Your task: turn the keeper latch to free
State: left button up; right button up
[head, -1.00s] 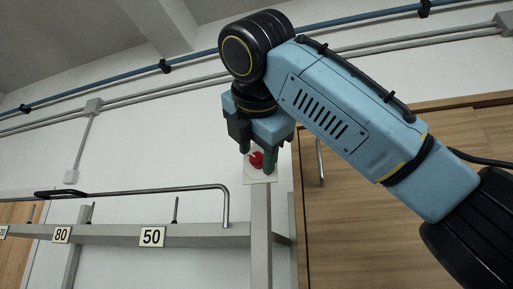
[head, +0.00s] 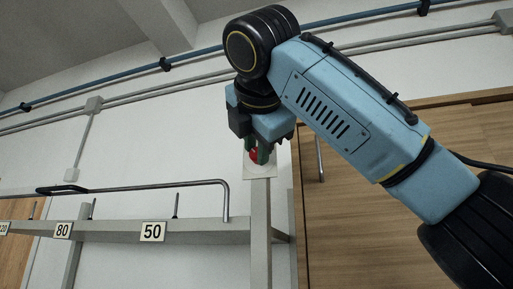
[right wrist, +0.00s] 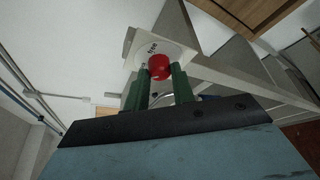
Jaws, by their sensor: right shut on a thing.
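The keeper latch shows as a red knob (head: 254,155) on a pale square plate (head: 261,171) at the top of a grey post. In the right wrist view the red knob (right wrist: 159,67) sits against the plate (right wrist: 178,52), which carries the word "free" above the knob. My right gripper (head: 257,154) reaches down to the plate with its green fingers shut on the knob; the fingers also show on either side of it in the right wrist view (right wrist: 160,76). Any pointer on the latch is hidden or too small to read. My left gripper is out of view.
A grey rail (head: 195,231) with number plates such as 50 (head: 152,231) runs left from the post. A bent metal rod (head: 150,187) with a black grip lies above it. A wooden door (head: 400,230) with a metal handle stands right of the post.

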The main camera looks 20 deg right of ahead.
jog(key=shift+f+m+t+h+b, duration=0.3)
jog(key=shift+m+t+b, duration=0.65)
jog(key=shift+m+b, duration=1.25)
jog(key=shift+f+m+t+h+b, duration=0.15)
jog(key=shift+m+t+h+b, duration=0.65)
jog(key=shift+m, duration=2.35)
jog(key=shift+f+m+t+b, duration=0.25)
jog(key=shift+m+t+b, duration=0.8)
jog(key=shift+m+b, duration=1.45)
jog(key=shift+m, duration=0.45)
jog(key=o, duration=1)
